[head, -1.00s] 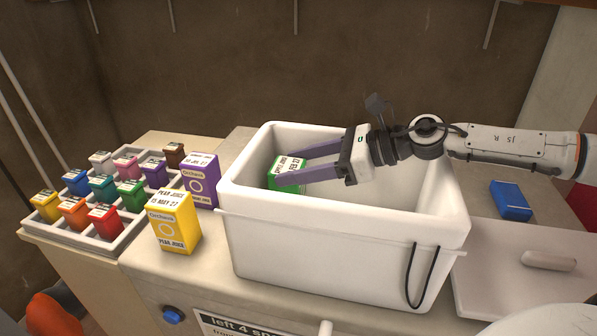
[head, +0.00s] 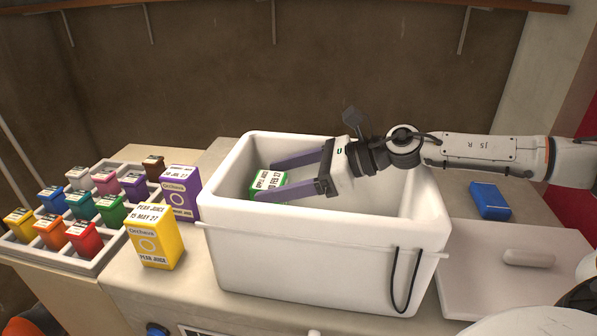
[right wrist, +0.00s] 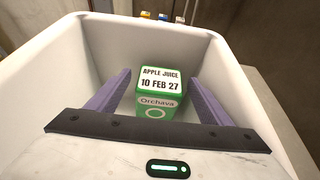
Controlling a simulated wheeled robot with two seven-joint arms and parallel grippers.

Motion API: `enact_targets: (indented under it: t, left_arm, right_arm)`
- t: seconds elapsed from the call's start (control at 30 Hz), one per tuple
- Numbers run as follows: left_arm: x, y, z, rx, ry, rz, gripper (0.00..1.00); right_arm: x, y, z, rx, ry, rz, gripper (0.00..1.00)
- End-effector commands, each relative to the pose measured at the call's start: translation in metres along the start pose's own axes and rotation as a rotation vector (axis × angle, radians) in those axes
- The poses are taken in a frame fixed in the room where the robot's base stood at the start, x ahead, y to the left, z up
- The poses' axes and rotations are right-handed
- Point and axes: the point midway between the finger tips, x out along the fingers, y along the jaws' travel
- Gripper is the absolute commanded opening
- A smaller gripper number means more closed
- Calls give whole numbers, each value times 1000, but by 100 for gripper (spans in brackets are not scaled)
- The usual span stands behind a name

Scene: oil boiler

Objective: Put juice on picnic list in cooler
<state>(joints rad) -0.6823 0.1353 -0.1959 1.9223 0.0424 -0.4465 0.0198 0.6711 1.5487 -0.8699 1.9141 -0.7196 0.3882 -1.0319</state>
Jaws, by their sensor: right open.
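The white cooler (head: 318,262) stands open on the counter. A green apple juice carton (head: 268,180) is inside it; its top reads "APPLE JUICE 10 FEB 27" in the right wrist view (right wrist: 159,88). My right gripper (head: 264,180) reaches into the cooler from the right. Its purple fingers are open on either side of the carton, with visible gaps in the wrist view. The carton's bottom is hidden. A yellow pear juice carton (head: 155,238), marked 15 May 27, and a purple juice carton (head: 180,193) stand left of the cooler. My left gripper is out of view.
A blue block (head: 489,201) lies right of the cooler, behind a white lid-like panel (head: 500,285). The cooler's walls surround my right gripper. A printed sheet is cut off at the bottom.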

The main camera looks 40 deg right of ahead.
Motion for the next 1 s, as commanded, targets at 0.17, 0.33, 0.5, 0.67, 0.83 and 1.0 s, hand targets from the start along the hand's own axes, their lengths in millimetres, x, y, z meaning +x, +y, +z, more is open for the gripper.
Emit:
enact_targets:
  t: [0.17,0.33,0.5,0.67,0.83,1.0]
  left_arm:
    - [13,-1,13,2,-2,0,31]
    - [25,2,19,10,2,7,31]
    - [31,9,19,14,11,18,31]
    - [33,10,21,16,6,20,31]
    - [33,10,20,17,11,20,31]
    - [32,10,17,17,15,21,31]
  right_arm:
    - [-20,-2,-5,-1,3,-5,73]
    - [-52,-2,-5,-5,4,-7,73]
    - [-88,-2,-2,-4,0,-7,73]
    - [-110,-1,0,-3,1,-2,73]
    - [-120,0,1,-3,-1,1,73]
    - [-121,0,1,-2,0,2,73]
